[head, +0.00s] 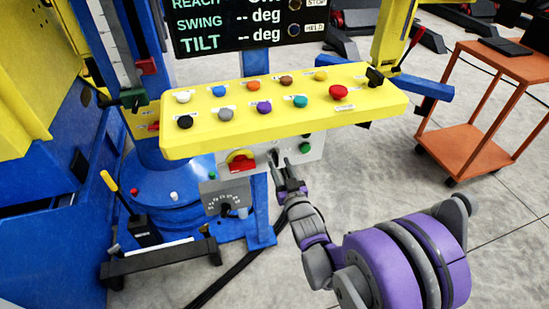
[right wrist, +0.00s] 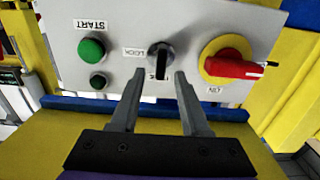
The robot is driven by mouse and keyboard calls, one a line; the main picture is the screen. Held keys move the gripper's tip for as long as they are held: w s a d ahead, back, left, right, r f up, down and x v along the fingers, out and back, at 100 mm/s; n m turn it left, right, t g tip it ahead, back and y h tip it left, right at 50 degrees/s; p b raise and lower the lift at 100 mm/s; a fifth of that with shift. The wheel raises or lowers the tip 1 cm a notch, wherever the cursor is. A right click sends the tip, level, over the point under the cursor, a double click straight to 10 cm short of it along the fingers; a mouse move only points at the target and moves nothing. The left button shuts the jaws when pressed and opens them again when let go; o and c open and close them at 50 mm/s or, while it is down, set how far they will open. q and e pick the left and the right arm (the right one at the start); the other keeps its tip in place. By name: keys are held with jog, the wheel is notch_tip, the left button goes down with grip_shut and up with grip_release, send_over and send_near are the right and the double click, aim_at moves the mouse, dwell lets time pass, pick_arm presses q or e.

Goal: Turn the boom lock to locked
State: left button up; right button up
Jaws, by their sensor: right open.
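The dark lock knob (right wrist: 161,56) sits on a grey panel (right wrist: 133,20) in the right wrist view, with an upside-down LOCK label beside it. Its black grip bar stands about upright in that picture. A second label under it is partly hidden by a finger. My right gripper (right wrist: 160,75) is open. Its two fingers point at the panel, one to each side of the knob's lower part, and do not appear to touch it. In the head view my right gripper (head: 285,165) is in front of the panel under the yellow console. My left gripper is not in view.
A red-and-yellow rotary switch (right wrist: 231,68) is close to the right of the knob in the wrist view. A green START button (right wrist: 92,49) is to its left. The yellow console (head: 240,131) with several coloured buttons overhangs the panel. An orange cart (head: 475,115) stands at right.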

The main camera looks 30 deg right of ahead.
aim_at(278, 160)
jog(key=shift+x, duration=2)
grip_shut()
